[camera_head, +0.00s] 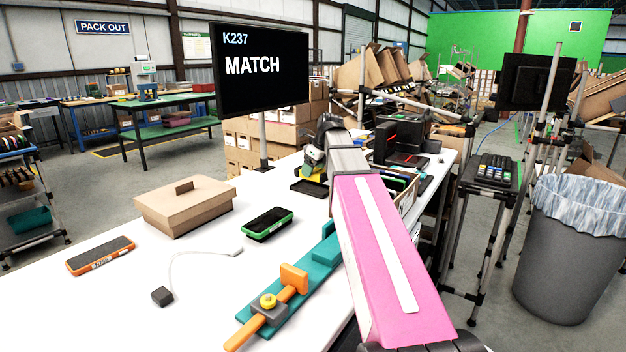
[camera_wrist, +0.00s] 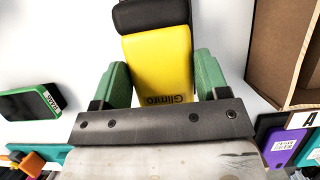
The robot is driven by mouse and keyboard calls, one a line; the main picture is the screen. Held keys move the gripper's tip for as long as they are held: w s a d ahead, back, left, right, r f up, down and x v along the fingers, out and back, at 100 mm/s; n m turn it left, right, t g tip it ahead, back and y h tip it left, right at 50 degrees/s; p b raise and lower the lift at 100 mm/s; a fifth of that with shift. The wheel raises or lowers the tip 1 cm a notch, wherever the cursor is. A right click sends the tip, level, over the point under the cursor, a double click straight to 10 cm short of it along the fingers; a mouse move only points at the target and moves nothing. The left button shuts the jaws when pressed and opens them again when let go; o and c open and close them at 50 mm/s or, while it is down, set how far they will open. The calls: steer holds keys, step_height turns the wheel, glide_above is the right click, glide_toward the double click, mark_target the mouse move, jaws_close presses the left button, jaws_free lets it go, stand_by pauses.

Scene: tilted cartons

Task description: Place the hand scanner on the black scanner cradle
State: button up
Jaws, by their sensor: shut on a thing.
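The hand scanner is yellow with a black upper part. In the wrist view the scanner (camera_wrist: 160,65) sits between the two green fingers of my gripper (camera_wrist: 162,82), which is shut on it. In the head view my gripper (camera_head: 313,158) is beyond the pink arm link, with a bit of the yellow scanner (camera_head: 314,176) showing below it. A low black tray-like piece (camera_head: 307,189), which looks like the scanner cradle, lies on the white table just beside and below the scanner. I cannot tell whether they touch. The arm hides part of this area.
A cardboard box (camera_head: 185,207), a green-edged device (camera_head: 268,223), an orange-edged device (camera_head: 100,256) and a teal-and-orange fixture (camera_head: 270,302) occupy the white table. A monitor (camera_head: 260,68) stands behind. An open carton (camera_wrist: 287,50) is right of the gripper in the wrist view.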

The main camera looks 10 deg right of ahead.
mark_target(313, 178)
steer(key=shift+f, duration=1.9)
steer(key=o, duration=0.8)
steer(key=shift+f, duration=0.15)
steer(key=v, duration=1.1)
steer(key=shift+r, duration=0.3)
steer(key=shift+s+d+r, duration=0.15)
steer(key=shift+s+r, duration=0.05)
steer(key=shift+r, duration=0.1)
steer(key=shift+s, duration=0.1)
